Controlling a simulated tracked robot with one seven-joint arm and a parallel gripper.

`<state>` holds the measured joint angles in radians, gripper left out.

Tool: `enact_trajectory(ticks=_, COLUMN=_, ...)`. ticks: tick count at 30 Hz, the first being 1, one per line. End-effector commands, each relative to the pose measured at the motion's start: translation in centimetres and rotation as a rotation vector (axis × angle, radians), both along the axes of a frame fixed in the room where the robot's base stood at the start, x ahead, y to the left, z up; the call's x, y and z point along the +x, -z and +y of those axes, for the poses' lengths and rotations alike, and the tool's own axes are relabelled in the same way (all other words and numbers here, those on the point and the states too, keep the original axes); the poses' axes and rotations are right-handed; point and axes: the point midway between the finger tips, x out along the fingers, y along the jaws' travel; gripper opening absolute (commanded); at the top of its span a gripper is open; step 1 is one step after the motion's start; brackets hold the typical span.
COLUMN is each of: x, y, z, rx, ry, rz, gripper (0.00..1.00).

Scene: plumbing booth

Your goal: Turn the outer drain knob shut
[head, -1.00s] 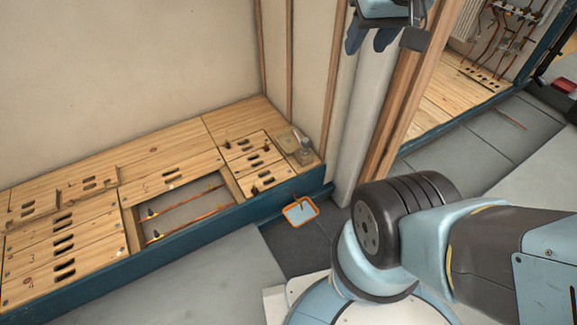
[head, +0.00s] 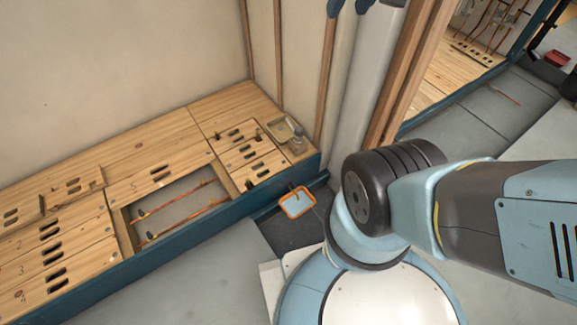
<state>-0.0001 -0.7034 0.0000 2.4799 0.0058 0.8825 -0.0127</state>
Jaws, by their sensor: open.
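An open floor hatch (head: 180,208) in the wooden platform shows two copper pipes. Small dark fittings sit at their left ends: one on the inner pipe (head: 141,213) and one on the outer pipe (head: 151,235), nearer the blue edge. They look like the drain knobs, but they are too small to tell whether they are turned open or shut.
Numbered, slotted floorboards (head: 58,242) surround the hatch. A beige tray (head: 282,129) and a small clear bottle (head: 298,139) stand at the platform's right end. An orange-rimmed tray (head: 297,202) lies on the floor beside the blue edge (head: 190,228). A wooden post (head: 408,75) rises right of the hatch.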

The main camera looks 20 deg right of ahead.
Motion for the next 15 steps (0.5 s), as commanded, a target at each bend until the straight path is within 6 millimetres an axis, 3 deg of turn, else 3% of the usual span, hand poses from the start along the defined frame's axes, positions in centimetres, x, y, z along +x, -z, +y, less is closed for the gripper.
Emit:
enact_trajectory(ticks=8, x=7.2, y=1.0, z=0.1, rx=0.0, ry=-0.038, rz=0.048, gripper=0.44)
enact_trajectory(ticks=15, x=14.0, y=3.2, z=0.4, rx=0.0, ry=-0.069, rz=0.087, gripper=0.44)
